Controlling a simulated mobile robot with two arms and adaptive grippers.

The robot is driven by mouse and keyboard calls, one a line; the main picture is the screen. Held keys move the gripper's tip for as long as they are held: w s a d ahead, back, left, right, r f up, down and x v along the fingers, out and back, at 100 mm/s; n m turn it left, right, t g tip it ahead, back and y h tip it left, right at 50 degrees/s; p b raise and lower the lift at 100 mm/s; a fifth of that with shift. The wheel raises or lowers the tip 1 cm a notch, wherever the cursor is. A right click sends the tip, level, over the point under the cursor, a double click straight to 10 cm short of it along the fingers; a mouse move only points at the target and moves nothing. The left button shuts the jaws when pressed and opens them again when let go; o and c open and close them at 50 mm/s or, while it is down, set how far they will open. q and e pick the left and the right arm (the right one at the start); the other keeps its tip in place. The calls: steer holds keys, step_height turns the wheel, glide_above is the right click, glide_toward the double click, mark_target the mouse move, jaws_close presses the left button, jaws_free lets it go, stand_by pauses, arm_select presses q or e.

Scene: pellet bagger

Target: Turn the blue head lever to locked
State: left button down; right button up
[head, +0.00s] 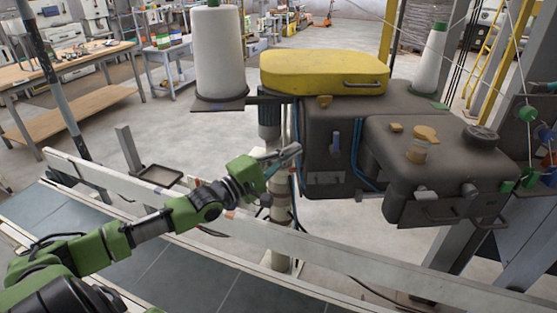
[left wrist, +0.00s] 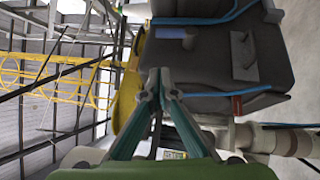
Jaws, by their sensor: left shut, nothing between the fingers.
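The blue head lever (head: 335,145) sits on the front face of the dark grey machine head (head: 315,120) and stands upright in the head view. In the left wrist view, where the scene is turned on its side, the blue lever (left wrist: 172,33) lies beyond the fingertips, on the dark housing (left wrist: 205,65). My left gripper (head: 296,150) is to the left of the lever and apart from it. Its fingers (left wrist: 160,78) are shut with nothing between them. My right gripper does not show in either view.
A yellow cover (head: 325,72) tops the machine head. A white thread cone (head: 218,50) stands left of it. A second grey housing (head: 430,165) juts out at right. A blue cable (head: 357,150) runs beside the lever. A pale rail (head: 350,255) crosses in front.

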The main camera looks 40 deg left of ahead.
arm_select(q)
steer(key=v, duration=0.4)
steer(key=shift+a+r, duration=0.15)
steer(key=shift+r, duration=0.05)
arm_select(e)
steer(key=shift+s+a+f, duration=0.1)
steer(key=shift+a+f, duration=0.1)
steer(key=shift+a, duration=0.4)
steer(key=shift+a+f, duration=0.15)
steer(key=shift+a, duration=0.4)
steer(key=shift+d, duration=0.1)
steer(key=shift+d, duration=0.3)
